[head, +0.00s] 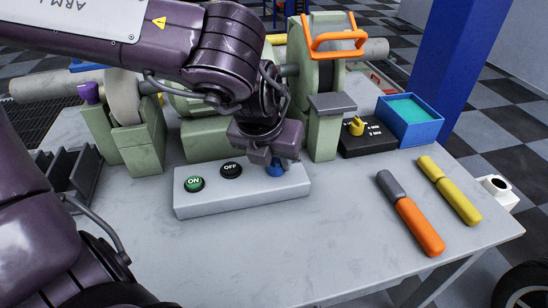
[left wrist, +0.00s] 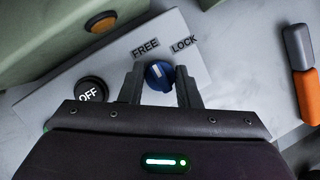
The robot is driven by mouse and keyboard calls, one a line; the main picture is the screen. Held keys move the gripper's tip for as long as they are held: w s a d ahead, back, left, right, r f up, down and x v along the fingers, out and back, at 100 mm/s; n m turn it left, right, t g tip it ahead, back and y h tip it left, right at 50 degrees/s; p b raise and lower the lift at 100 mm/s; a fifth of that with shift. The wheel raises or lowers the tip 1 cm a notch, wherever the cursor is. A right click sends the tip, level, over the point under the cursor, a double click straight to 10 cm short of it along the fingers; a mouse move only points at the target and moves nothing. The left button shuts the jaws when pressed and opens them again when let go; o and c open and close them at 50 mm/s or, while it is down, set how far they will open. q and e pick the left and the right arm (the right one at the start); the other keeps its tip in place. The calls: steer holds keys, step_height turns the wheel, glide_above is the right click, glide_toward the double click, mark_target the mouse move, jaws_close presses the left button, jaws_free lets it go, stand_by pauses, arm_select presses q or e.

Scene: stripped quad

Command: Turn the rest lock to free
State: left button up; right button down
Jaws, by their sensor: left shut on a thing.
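The rest lock is a round blue knob (head: 277,172) at the right end of a pale grey control box (head: 240,201). In the left wrist view the knob (left wrist: 160,70) has a short white mark on its face, tilted a little toward the FREE label (left wrist: 145,48). The LOCK label (left wrist: 184,45) is to the right of it. My left gripper (head: 272,160) is down over the knob, shut on it with one finger on each side; both fingers show in the left wrist view (left wrist: 159,84). My right gripper is not in view.
A green ON button (head: 194,183) and a black OFF button (head: 231,170) are on the same box. A green grinder (head: 316,85) with an orange guard stands behind. To the right are a black switch panel (head: 366,143), a blue tray (head: 432,128) and two handled tools (head: 418,228). The front table is clear.

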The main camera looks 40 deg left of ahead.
mark_target(267, 183)
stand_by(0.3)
arm_select(q)
steer(key=o, duration=1)
steer(key=shift+r, duration=0.1)
steer(key=shift+s+r, duration=0.1)
steer(key=shift+r, duration=0.2)
steer(key=p+v, duration=0.1)
steer(key=v, duration=0.4)
steer(key=shift+s+d+r, duration=0.1)
steer(key=shift+r, duration=0.2)
steer(key=shift+s+r, duration=0.3)
steer(key=shift+r, duration=0.3)
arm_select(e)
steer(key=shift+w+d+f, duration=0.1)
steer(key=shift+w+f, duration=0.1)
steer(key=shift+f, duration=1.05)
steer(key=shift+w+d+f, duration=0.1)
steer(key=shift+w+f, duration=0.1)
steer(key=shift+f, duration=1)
